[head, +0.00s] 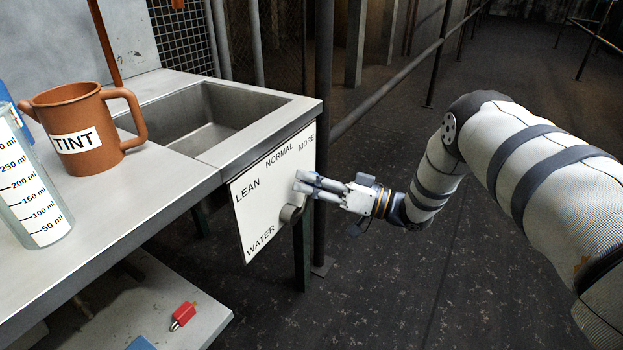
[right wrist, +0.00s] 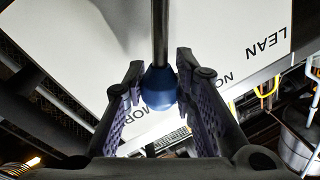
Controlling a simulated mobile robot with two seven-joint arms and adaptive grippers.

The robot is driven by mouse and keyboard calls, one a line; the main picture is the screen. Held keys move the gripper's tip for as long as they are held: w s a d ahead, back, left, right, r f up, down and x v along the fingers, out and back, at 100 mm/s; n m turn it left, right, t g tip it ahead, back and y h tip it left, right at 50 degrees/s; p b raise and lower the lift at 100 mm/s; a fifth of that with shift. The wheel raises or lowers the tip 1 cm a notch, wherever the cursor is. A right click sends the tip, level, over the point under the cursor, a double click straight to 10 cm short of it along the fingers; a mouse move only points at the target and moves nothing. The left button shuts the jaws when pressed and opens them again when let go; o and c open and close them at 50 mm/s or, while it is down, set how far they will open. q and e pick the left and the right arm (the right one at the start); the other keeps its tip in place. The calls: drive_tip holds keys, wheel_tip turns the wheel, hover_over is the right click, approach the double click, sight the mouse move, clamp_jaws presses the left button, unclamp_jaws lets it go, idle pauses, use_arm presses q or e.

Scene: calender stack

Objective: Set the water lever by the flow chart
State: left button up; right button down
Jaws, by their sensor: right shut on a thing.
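The white water panel (head: 247,222) on the end of the sink counter is lettered LEAN, NORMAL, MORE and WATER. The lever's round grey hub (head: 290,213) shows low on its right side. My right gripper (head: 304,184) is at the panel, above the hub, and hides most of the lever. In the right wrist view the metal lever rod (right wrist: 160,32) ends in a blue knob (right wrist: 159,88) between my fingers, which are shut on it. Lettering behind the knob is partly covered, so I cannot tell its exact mark. I see no flow chart. My left gripper is out of view.
A brown TINT jug (head: 72,105) and a clear measuring cylinder (head: 35,190) stand on the counter left of the sink (head: 215,130). A red object (head: 183,316) lies on the lower shelf (head: 150,310). The floor right of the panel is open, with railings behind.

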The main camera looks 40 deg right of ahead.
drive_tip(key=shift+w+d+f+m, duration=0.1)
drive_tip(key=shift+d+f+m, duration=0.2)
drive_tip(key=shift+m, duration=0.2)
drive_tip(key=c, duration=1.3)
unclamp_jaws()
drive_tip(key=shift+r, duration=0.1)
drive_tip(key=v, duration=1.2)
drive_tip(key=shift+a, duration=0.1)
